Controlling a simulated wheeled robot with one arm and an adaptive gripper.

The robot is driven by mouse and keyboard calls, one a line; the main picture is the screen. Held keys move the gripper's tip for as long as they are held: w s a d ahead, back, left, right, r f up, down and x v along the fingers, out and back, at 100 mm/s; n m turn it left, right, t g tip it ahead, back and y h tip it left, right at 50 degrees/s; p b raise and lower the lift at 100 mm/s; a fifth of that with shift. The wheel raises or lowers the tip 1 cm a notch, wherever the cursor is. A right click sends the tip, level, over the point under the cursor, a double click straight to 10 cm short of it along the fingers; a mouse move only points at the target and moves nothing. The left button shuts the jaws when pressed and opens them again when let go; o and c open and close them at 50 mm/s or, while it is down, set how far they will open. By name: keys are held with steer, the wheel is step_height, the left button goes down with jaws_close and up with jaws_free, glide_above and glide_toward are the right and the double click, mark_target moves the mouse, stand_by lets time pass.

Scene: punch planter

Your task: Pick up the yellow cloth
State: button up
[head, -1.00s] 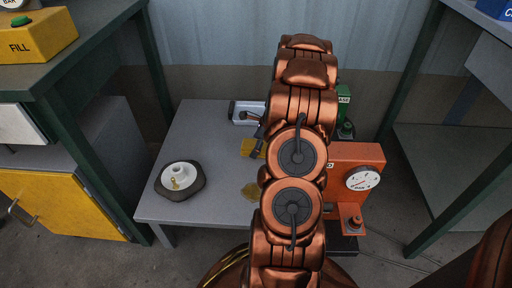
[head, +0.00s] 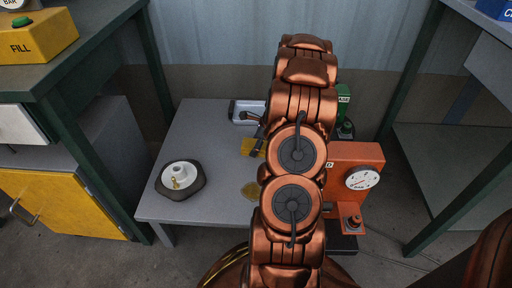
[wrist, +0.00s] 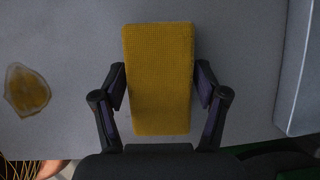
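The yellow cloth (wrist: 158,80) is a thick, textured rectangle lying on the grey low table (wrist: 60,45). In the wrist view it fills the space between the two fingers of my gripper (wrist: 161,86). The fingers are open, one on each side of the cloth, with narrow gaps near the tips. I cannot tell how high the tips are above the table. In the head view only a corner of the cloth (head: 250,146) shows left of my copper arm, which hides most of the gripper; one dark finger is visible beside the cloth.
A brownish wet patch (head: 251,191) lies on the table, left of the cloth in the wrist view. A white part on a dark round base (head: 180,180) stands at the table's left. A white tray (head: 246,108) is behind the cloth. An orange gauge box (head: 355,170) stands right.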

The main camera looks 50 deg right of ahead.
mark_target(251, 143)
steer(key=c, duration=0.7)
steer(key=shift+o, duration=0.2)
steer(key=shift+b, duration=0.7)
step_height(251, 143, up, 5)
steer(key=p, duration=0.2)
steer(key=shift+f+p, duration=0.15)
steer(key=shift+p, duration=0.2)
steer(key=s+a+p, duration=0.1)
steer(key=s+a, duration=0.1)
steer(key=a, duration=0.2)
steer(key=s+a+p, duration=0.2)
steer(key=s+a, duration=0.1)
steer(key=a, duration=0.2)
steer(key=s+a+r+p, duration=0.1)
steer(key=s+a, duration=0.2)
steer(key=a, duration=0.1)
steer(key=shift+s+a, duration=0.1)
steer(key=shift+a, duration=0.2)
steer(key=shift+f, duration=0.1)
steer(key=o, duration=0.5)
steer(key=c, duration=0.4)
